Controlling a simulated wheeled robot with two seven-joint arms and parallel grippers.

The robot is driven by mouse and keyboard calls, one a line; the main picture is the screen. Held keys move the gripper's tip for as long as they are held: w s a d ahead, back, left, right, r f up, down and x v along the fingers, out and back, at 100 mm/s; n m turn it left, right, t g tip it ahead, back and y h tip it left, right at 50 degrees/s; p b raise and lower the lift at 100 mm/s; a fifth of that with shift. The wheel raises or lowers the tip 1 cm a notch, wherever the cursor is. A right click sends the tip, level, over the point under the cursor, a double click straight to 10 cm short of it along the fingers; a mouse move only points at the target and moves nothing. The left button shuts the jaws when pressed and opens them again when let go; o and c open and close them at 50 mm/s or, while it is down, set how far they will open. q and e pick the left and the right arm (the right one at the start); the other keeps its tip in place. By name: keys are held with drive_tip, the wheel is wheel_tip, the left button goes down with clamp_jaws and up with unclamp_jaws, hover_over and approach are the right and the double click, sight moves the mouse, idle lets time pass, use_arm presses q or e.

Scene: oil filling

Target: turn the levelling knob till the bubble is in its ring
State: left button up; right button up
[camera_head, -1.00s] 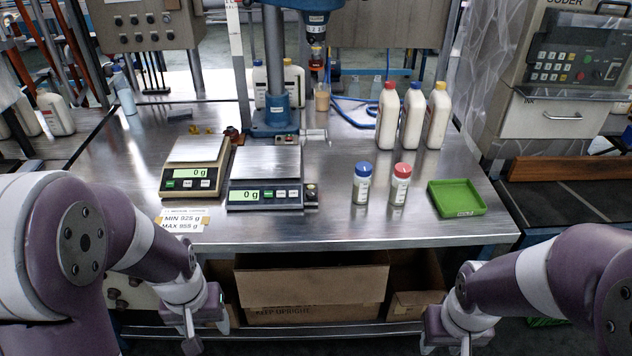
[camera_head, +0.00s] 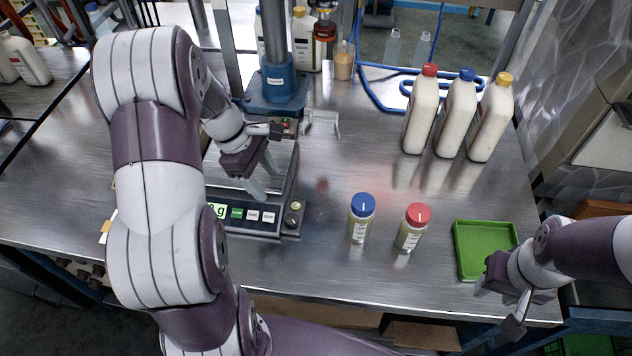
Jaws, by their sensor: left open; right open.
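The black-framed scale (camera_head: 254,225) stands on the steel table with its plate partly hidden by my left arm. A dark levelling knob (camera_head: 292,220) sits at its front right corner, with a small yellow-green bubble level (camera_head: 296,206) just above it in the picture. The bubble's place in its ring is too small to tell. My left gripper (camera_head: 268,184) is open over the scale's plate, up and left of the knob and apart from it. My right gripper (camera_head: 499,308) is open and empty by the table's front right edge.
A blue-capped jar (camera_head: 361,220) and a red-capped jar (camera_head: 412,229) stand right of the scale. A green tray (camera_head: 483,246) lies near my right gripper. Three white bottles (camera_head: 458,117) stand behind. A blue stand base (camera_head: 278,88) is behind the scale.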

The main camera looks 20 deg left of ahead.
sight(292, 218)
use_arm(q)
drive_tip(key=shift+n, duration=0.6)
drive_tip(key=x, duration=0.8)
drive_tip(key=s+d+b+x, duration=0.1)
drive_tip(key=x, duration=0.3)
drive_tip(key=shift+r, duration=0.2)
drive_tip(key=shift+f, duration=0.15)
use_arm(e)
drive_tip(key=shift+s+f, duration=0.25)
drive_tip(key=shift+s, duration=0.15)
